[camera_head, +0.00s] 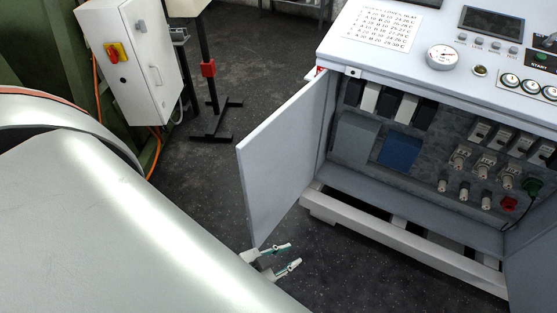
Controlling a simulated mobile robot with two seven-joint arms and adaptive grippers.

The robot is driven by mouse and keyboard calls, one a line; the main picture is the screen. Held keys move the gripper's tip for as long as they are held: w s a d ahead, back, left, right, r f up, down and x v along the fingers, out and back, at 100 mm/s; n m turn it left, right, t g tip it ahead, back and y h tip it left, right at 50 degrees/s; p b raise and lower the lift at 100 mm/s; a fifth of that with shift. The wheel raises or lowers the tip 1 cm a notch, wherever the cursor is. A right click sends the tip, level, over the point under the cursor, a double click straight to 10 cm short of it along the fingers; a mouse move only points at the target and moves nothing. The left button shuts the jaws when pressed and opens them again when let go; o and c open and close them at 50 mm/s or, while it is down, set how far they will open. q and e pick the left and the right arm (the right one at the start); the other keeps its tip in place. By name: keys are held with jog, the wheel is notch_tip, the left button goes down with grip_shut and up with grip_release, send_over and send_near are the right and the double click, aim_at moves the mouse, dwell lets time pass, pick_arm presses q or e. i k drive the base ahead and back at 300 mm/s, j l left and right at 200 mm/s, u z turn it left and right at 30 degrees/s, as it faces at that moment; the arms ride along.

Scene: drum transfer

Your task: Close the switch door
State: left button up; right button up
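The grey control cabinet (410,75) stands at the right with its front open. Its left switch door (285,160) is swung outward and shows its broad flat face. Another door panel (535,262) hangs open at the right edge, partly cut off by the frame. Switches and sockets (487,160) show inside the cabinet. My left gripper (294,254) is near the lower edge of the left door, with its two fingers apart and nothing between them. Whether it touches the door I cannot tell. My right gripper is not in view.
A white wall box (130,60) with a red-yellow switch and a dark stand (210,100) are behind. Dark floor (205,170) is clear left of the door.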

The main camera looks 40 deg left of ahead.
aim_at(277, 161)
jog(key=k+j+z, duration=0.1)
jog(key=j, duration=0.2)
jog(key=k+j, duration=0.1)
jog(key=j, duration=0.2)
jog(key=k+j+z, duration=0.15)
jog(key=j, duration=0.15)
jog(key=j+z, duration=0.1)
jog(key=j, duration=0.4)
jog(key=k+j+z, duration=0.1)
jog(key=j, duration=0.35)
jog(key=j+z, duration=0.2)
jog(key=j, duration=0.75)
jog(key=i+j, duration=0.1)
jog(key=j, duration=0.2)
jog(key=i+j+z, duration=0.1)
jog(key=j, duration=0.2)
jog(key=i+j, duration=0.1)
jog(key=j, duration=0.2)
jog(key=k+l, duration=0.2)
jog(key=l, duration=0.15)
jog(key=k+l+z, duration=0.1)
jog(key=k+l, duration=0.35)
jog(key=l, duration=0.2)
jog(key=z, duration=0.05)
